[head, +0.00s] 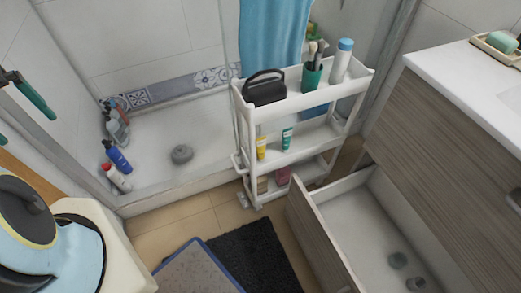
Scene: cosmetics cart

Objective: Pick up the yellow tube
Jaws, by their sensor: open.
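The yellow tube (262,149) stands upright on the middle shelf of the white cart (300,152), near its left end. A green tube (287,138) stands a little to its right on the same shelf, apart from it. The yellow tube's front side is in plain view between the shelf edges, with the top tray above it. My gripper is not in view.
The top tray holds a black bag (264,88), a green brush cup (311,76) and a white bottle (341,61). An open drawer (318,243) juts out at the cart's right front. A dark mat (252,257) lies before the cart. Several bottles stand in the shower.

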